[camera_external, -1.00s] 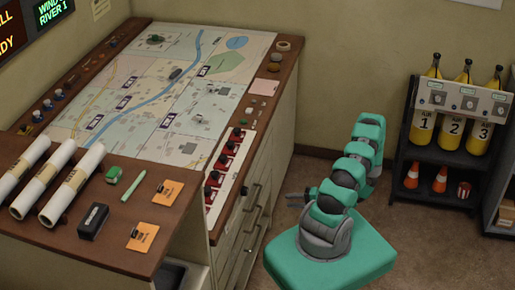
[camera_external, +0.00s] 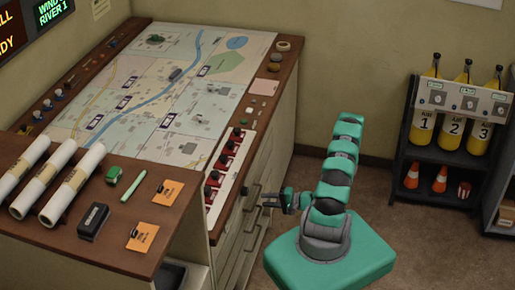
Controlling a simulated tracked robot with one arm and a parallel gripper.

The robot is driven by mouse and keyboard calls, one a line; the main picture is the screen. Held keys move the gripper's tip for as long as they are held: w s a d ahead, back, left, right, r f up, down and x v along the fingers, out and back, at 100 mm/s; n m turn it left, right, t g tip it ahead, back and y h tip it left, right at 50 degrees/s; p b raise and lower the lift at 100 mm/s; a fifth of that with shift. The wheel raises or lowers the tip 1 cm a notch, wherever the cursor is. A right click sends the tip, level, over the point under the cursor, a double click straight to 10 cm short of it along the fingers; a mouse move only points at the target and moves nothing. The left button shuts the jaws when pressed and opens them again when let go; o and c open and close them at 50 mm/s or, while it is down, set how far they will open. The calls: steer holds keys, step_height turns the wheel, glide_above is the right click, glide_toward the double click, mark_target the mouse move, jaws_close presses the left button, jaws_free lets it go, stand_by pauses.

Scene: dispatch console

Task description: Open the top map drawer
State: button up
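The map drawers are in the right side of the console, below the red-switch strip, and look closed. The top map drawer (camera_external: 262,181) has a dark handle (camera_external: 252,197) on its front. My gripper (camera_external: 267,200) is just to the right of this handle, at about its height, pointing left toward the drawer front. Its two dark fingers look apart, with nothing seen between them. I cannot tell whether a fingertip touches the handle.
Lower drawers (camera_external: 246,240) sit under the top one. The console top carries a map (camera_external: 160,90), white rolls (camera_external: 72,185) and orange cards (camera_external: 142,236). A dark rack with yellow cylinders (camera_external: 458,125) stands at the right.

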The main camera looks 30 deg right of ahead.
steer(key=shift+x, duration=1.85)
jaws_close()
